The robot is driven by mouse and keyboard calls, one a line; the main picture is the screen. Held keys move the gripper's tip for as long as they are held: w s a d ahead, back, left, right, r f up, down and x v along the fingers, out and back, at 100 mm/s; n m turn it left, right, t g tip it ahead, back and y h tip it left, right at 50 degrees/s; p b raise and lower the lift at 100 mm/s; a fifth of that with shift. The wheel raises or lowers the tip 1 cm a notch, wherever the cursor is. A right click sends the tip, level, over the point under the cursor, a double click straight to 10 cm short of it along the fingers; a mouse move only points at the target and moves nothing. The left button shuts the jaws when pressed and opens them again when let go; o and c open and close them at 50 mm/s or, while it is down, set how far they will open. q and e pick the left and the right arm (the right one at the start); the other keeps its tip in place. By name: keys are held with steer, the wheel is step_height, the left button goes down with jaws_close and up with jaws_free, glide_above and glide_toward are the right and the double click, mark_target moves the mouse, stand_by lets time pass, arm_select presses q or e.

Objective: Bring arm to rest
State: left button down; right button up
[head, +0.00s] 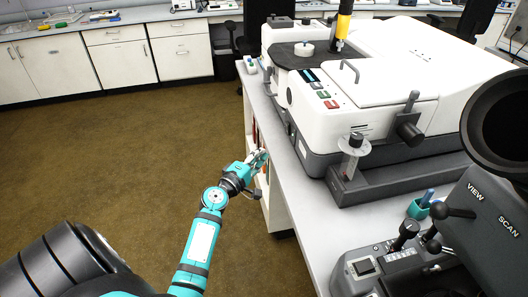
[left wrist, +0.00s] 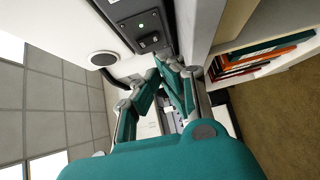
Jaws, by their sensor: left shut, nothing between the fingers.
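My left arm (head: 201,243), teal and grey, reaches up from the bottom of the head view. My left gripper (head: 260,159) is beside the left edge of the bench, near its open shelf side. In the left wrist view the gripper's fingers (left wrist: 171,75) come together and hold nothing. The fingertips appear close to a dark panel with a green light (left wrist: 141,25); I cannot tell whether they touch anything. My right gripper is not in view.
The white microscope instrument (head: 400,70) stands on the grey bench (head: 297,187). Books (left wrist: 255,62) fill a shelf. Brown floor (head: 110,150) lies clear to the left.

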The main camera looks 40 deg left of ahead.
arm_select(q)
steer(key=s+d+f+m+g+h+p, duration=0.1)
steer(key=s+d+f+m+g, duration=0.25)
steer(key=f, duration=0.65)
steer(key=s+d+f+m+g+p, duration=0.15)
steer(key=s+d+f, duration=0.3)
steer(key=f, duration=0.55)
steer(key=s+d+f+m+g+h+p, duration=0.1)
steer(key=s+d+f+m+g, duration=0.35)
steer(key=f, duration=0.65)
steer(key=s+d+f+m+g+p, duration=0.1)
steer(key=s+f+m, duration=0.3)
steer(key=s, duration=0.8)
steer(key=s+d+f+m+g, duration=0.2)
steer(key=s+f+m+g, duration=0.2)
steer(key=s, duration=0.8)
steer(key=s+d+f+m+g+p, duration=0.1)
steer(key=s+f+m, duration=0.3)
steer(key=s, duration=0.8)
step_height(320, 180, down, 3)
steer(key=shift+s+d+r+g+p, duration=0.1)
steer(key=shift+s+d+g+p, duration=0.25)
steer(key=shift+d+g, duration=0.25)
steer(key=shift+a, duration=0.1)
steer(key=c, duration=2.1)
jaws_free()
